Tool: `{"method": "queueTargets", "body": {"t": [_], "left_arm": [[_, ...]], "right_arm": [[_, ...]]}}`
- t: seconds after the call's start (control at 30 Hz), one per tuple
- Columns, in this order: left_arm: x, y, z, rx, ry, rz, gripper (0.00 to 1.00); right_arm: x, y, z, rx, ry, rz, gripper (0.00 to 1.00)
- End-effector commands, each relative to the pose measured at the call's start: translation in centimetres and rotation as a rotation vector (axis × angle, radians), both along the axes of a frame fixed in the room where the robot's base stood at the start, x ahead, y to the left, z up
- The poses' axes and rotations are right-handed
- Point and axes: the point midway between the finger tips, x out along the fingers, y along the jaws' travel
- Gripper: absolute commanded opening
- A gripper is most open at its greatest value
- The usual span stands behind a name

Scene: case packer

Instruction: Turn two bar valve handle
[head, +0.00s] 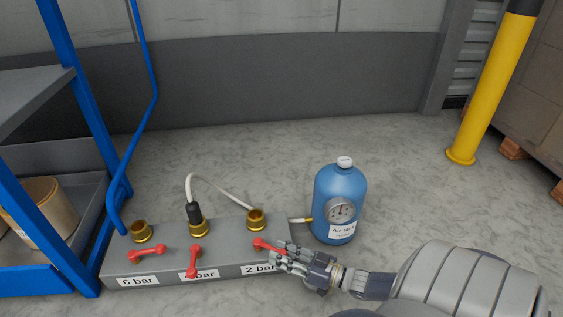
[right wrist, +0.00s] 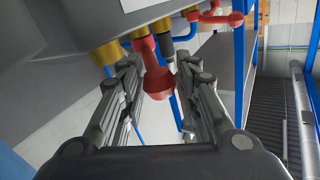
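The 2 bar valve handle (head: 266,245) is red and sits at the right end of a grey valve block (head: 222,271), above the "2 bar" label. It slants down to the right, and its right end is partly hidden by my right gripper (head: 283,256). In the right wrist view, the red handle (right wrist: 156,78) shows between the two spread fingers of the gripper (right wrist: 160,95), with gaps on both sides. My right gripper is open; I cannot tell if a finger touches the handle. My left gripper is not in view.
The 6 bar handle (head: 147,253) lies roughly sideways; the middle handle (head: 194,261) points down over its label. A black plug (head: 194,213) with a white hose sits on the middle brass fitting. A blue air tank (head: 340,190) stands right. Blue shelving (head: 86,130) is left.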

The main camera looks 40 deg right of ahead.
Motion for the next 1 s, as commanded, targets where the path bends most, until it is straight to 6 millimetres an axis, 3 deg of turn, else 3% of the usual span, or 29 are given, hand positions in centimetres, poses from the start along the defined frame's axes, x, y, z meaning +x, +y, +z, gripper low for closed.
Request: {"method": "queueTargets", "body": {"t": [0.47,1.0], "left_arm": [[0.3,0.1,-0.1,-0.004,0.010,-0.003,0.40],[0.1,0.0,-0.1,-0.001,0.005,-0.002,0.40]], "right_arm": [[-0.5,-0.3,0.0,0.000,-0.001,-0.002,0.47],[-9.8,-3.8,0.0,0.000,0.002,-0.003,0.47]]}}
